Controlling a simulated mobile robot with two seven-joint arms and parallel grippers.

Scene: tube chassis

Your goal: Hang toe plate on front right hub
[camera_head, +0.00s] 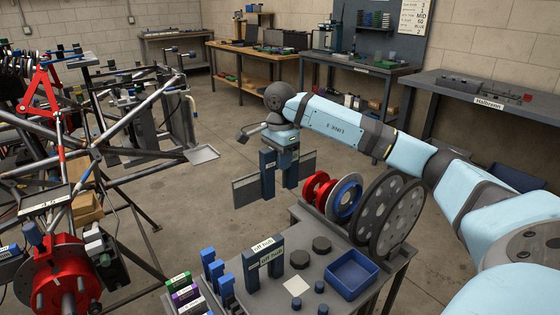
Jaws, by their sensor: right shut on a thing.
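The toe plate (245,191) is a flat grey upright plate in the middle of the view. My right gripper (280,178) is shut on it, with its two dark blue fingers hanging down and the plate showing on both sides of them. The fingers hide the plate's middle. The plate is held in the air beyond the small parts table. A red hub (58,270) with studs is at the lower left on the tube chassis, well left of the plate and nearer to me. I cannot read a label that names it as the front right hub. My left gripper is out of view.
The tube chassis (112,183) fills the left side, with tubes reaching toward the middle. The parts table (335,240) holds large grey discs (398,217), red and blue rings, a blue bin (351,275) and labelled blocks. Open floor (190,225) lies between chassis and table.

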